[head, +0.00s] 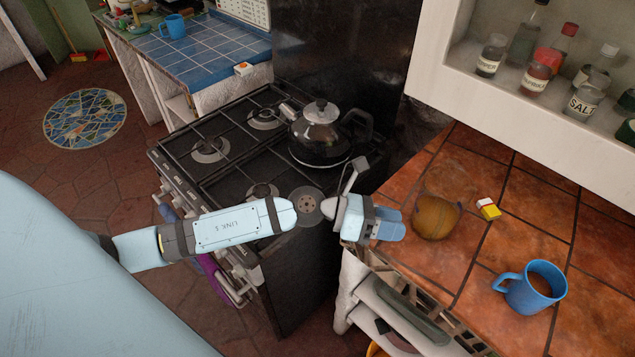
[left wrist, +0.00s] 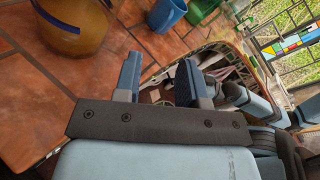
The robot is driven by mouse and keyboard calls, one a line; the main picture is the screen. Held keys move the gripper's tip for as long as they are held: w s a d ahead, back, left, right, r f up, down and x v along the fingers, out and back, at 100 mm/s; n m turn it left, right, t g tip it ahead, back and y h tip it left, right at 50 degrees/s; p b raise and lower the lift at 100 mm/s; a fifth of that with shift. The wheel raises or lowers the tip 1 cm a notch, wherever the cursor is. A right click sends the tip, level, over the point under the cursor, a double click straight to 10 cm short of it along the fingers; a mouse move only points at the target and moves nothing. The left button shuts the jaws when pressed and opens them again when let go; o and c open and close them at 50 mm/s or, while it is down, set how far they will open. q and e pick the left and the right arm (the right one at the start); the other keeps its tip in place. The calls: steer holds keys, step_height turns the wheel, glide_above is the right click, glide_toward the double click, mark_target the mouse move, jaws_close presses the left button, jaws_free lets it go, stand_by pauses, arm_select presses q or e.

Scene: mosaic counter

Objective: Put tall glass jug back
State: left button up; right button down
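A rounded clear-glass vessel with amber-brown content or tint (head: 437,216), likely the glass jug, stands on the orange tiled counter (head: 515,225). Its full height is hard to make out in the head view. It shows large at the top left of the left wrist view (left wrist: 75,28). My left gripper (head: 394,224) is just left of it in the head view, over the counter's edge. In the left wrist view the two fingers (left wrist: 160,75) are apart with nothing between them, and the vessel lies outside them. My right gripper is not identifiable.
A metal kettle (head: 320,133) stands on the stove (head: 235,160). A wall shelf (head: 530,108) above the counter holds several bottles. A blue-tiled counter (head: 205,52) is beyond the stove.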

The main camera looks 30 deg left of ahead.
arm_select(q)
steer(key=s+a+f+m+t+y, duration=0.1)
steer(key=s+f+m+y, duration=0.3)
steer(key=m, duration=0.6)
steer(key=s+a+f+m+t+y, duration=0.1)
steer(key=s+a+f+m+y, duration=0.3)
steer(key=f+m, duration=0.5)
steer(key=s+a+f+m+t+y, duration=0.2)
steer(key=s+f+m, duration=0.5)
steer(key=m, duration=0.5)
steer(key=shift+s+a+y, duration=0.15)
steer(key=shift+a+y, duration=0.6)
steer(key=shift+y, duration=0.15)
